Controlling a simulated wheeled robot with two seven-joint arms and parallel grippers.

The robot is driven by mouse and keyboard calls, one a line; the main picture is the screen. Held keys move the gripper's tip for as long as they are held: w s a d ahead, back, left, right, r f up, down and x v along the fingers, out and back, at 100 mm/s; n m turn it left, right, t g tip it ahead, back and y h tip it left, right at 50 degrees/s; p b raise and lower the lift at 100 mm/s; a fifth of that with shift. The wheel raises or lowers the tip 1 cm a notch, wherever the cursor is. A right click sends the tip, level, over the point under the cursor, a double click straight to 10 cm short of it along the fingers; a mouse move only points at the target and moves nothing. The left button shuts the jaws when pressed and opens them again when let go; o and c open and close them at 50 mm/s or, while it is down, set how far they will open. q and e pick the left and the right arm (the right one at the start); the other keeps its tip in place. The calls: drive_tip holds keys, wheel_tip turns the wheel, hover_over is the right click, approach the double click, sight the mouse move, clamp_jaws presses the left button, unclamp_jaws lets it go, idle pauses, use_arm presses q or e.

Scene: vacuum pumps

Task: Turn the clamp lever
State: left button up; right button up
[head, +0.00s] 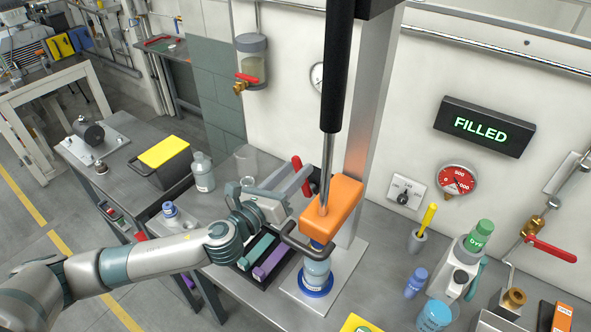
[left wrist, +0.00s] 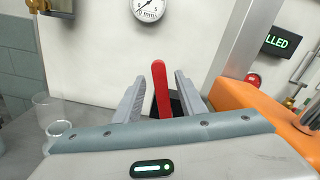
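The clamp lever is a red handle (head: 297,164) beside the orange clamp block (head: 333,202) on the stand. In the left wrist view the red lever (left wrist: 161,90) stands nearly upright between my two grey fingers. My left gripper (head: 302,174) is open around the lever. In the left wrist view my left gripper (left wrist: 160,85) shows a narrow gap on each side of the lever, so no firm grip shows. The right gripper is out of view.
A bottle with a blue base ring (head: 316,270) stands under the orange block. A glass beaker (head: 247,160) and a white bottle (head: 203,172) stand left of my gripper. A black tray (head: 243,266) lies below my wrist. The wall is close behind the lever.

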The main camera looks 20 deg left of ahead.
sight(297, 170)
use_arm(q)
drive_tip(key=shift+s+a, duration=0.15)
drive_tip(key=shift+s, duration=0.25)
drive_tip(key=shift+v, duration=1.6)
drive_tip(key=v, duration=0.2)
drive_tip(key=shift+s+a, duration=0.1)
drive_tip(key=shift+s, duration=0.2)
